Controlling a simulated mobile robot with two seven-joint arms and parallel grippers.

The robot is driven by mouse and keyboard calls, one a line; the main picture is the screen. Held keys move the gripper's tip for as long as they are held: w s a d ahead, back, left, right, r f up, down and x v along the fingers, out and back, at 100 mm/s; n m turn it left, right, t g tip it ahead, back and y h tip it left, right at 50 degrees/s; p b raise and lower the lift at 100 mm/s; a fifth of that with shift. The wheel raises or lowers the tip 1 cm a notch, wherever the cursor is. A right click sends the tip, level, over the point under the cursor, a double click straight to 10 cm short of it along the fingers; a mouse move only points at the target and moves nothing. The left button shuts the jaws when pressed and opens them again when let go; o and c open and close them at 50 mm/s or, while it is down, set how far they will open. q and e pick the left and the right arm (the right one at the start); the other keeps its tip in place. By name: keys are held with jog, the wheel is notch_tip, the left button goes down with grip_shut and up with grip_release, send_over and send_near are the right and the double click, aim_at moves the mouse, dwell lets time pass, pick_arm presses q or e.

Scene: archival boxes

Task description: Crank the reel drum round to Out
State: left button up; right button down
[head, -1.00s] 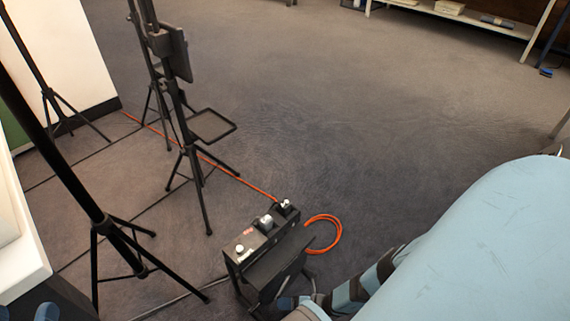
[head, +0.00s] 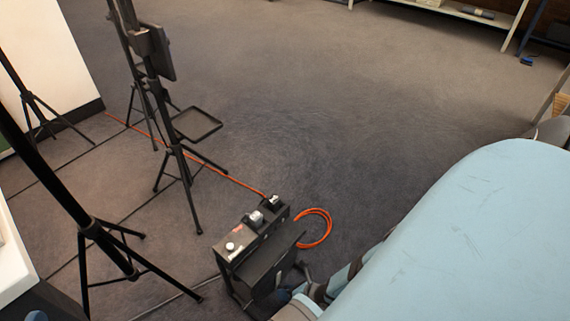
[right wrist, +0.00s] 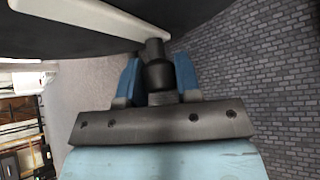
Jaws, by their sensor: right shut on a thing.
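My right gripper (right wrist: 155,78) is shut on the black crank knob (right wrist: 157,68) in the right wrist view, with a blue finger on either side. The knob joins a pale crank arm (right wrist: 82,16) that runs to the upper left, across the dark round face of the reel drum (right wrist: 215,12). Only part of the drum shows there, and I cannot read an Out mark. My left gripper is not in view.
The black unit carries small fittings on top. An orange cable (head: 245,184) runs across the floor to it, with a loose coil (head: 317,228) at its right. Black tripod stands (head: 97,228) fill the left. A white counter (head: 18,270) is at lower left. The middle floor is clear.

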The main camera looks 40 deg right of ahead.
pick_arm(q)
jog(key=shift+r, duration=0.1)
pick_arm(e)
jog(key=shift+d, duration=0.1)
jog(key=c, duration=0.8)
grip_release()
jog(key=shift+s+r, duration=0.2)
pick_arm(q)
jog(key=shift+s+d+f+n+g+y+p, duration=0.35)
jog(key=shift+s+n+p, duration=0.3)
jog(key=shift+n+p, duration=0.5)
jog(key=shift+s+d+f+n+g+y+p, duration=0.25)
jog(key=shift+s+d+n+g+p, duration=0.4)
jog(key=shift+p, duration=0.85)
pick_arm(e)
jog(key=shift+v, duration=6.65)
